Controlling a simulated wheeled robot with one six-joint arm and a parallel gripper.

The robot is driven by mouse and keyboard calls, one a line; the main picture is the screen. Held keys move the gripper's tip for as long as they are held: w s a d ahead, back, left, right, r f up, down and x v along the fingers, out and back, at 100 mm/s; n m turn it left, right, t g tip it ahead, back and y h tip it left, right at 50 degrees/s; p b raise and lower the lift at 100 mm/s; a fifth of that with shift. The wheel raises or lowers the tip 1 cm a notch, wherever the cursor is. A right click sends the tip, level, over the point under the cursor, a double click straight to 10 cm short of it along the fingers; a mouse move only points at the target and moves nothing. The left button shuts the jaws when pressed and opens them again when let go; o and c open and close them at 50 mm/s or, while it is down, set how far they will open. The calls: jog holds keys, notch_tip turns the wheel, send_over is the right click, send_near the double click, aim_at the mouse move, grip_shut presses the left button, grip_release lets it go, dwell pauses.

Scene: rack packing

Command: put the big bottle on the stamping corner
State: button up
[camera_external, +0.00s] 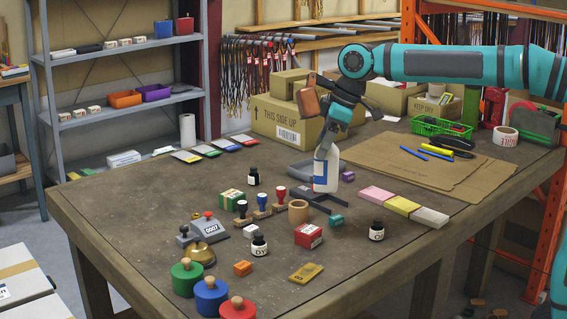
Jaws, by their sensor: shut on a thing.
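The big bottle (326,172) is white with a blue label and stands about upright near the middle of the workbench. My gripper (331,132) is above it, pointing down and shut on its upper part. The arm hides some of the bottle's top. I cannot tell whether its base touches the bench. The stamping things are at the front left of the bench: handled stamps (262,206), a grey numbering stamp (209,226), a brass bell (201,253), and round green, blue and red pots (211,295) with wooden knobs.
Small ink bottles (376,231), a red box (308,236) and a wooden ring (298,211) stand in front of the bottle. Pastel pads (402,207) lie to its right. Cardboard sheets (420,165) and a carton (288,125) are behind. The left bench surface (120,215) is clear.

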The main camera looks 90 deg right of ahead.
jog(key=s+a+f+n, duration=0.1)
jog(key=s+a+f, duration=0.2)
jog(key=s+a, duration=0.5)
notch_tip(320, 180, down, 10)
jog(key=shift+w+a+f, duration=0.15)
jog(key=shift+w+a, duration=0.2)
jog(key=shift+w, duration=0.1)
jog(key=shift+f, duration=0.1)
jog(key=o, duration=1.5)
jog(key=v, duration=1.2)
jog(key=shift+d, duration=0.25)
jog(key=shift+w, duration=0.1)
